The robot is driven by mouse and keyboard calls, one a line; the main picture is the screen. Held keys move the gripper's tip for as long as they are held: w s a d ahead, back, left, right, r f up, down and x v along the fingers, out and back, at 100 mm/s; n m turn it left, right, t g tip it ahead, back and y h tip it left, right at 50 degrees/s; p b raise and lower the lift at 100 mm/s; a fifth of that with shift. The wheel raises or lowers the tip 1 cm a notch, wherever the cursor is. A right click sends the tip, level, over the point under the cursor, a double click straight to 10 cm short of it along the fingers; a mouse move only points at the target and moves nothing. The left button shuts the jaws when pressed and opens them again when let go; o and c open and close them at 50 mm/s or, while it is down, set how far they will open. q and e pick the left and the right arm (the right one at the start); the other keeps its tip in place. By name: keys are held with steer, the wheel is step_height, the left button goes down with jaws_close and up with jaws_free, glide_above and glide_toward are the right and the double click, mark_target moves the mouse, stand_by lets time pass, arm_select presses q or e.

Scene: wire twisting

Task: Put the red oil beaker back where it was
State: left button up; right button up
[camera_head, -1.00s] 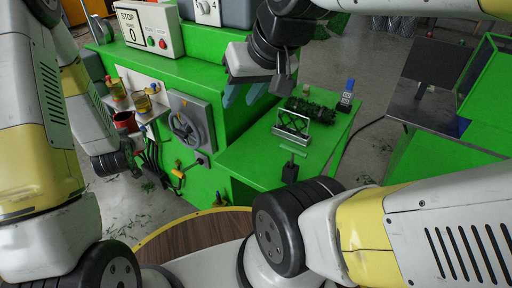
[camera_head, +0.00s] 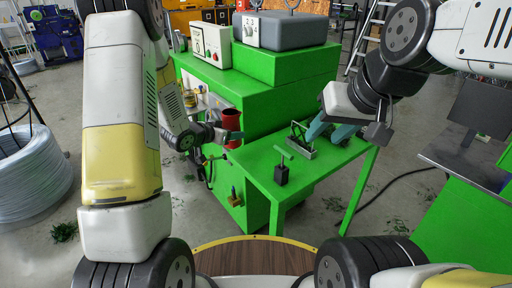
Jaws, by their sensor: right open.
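The red oil beaker (camera_head: 232,119) stands out in front of the green machine's side, near the middle of the head view. My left gripper (camera_head: 237,135) reaches it from the left and is shut on it; one teal finger crosses its lower part. The white shelf (camera_head: 203,100) on the machine's side is partly hidden behind my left arm. A yellow-oil beaker (camera_head: 189,98) shows there. My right gripper (camera_head: 330,131) has its teal fingers apart, over the green side table beside a small metal holder (camera_head: 302,142), apart from the beaker.
The green side table (camera_head: 258,158) bears a small black stand (camera_head: 282,172). A white control box (camera_head: 212,41) and a grey box (camera_head: 282,30) sit on the machine. A large wire spool (camera_head: 32,172) is at left. The floor right of the table is mostly clear.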

arm_select(q)
steer(key=shift+s+d+r+m+g+h, duration=0.1)
steer(key=shift+s+d+m+g+h, duration=0.1)
steer(key=shift+m+g+h, duration=0.35)
steer(key=shift+s+d+m+g+h, duration=0.2)
steer(key=shift+m+g+h, duration=0.2)
steer(key=shift+m, duration=0.25)
steer(key=s+a+f+m+g+h, duration=0.3)
steer(key=s+a+m+g, duration=0.1)
steer(key=s+m+g, duration=0.25)
steer(key=shift+t, duration=0.3)
steer(key=w+d, duration=0.3)
steer(key=w+d+f, duration=0.1)
steer(key=w+d, duration=0.3)
steer(key=w+d+f, duration=0.1)
steer(key=w+d, duration=0.2)
steer(key=d, duration=0.1)
steer(key=shift+w+d, duration=0.15)
steer(key=shift+d, duration=0.05)
steer(key=shift+w+f, duration=0.1)
steer(key=shift+f, duration=1.55)
steer(key=shift+f, duration=0.1)
steer(key=shift+f, duration=0.15)
steer(key=o, duration=1.7)
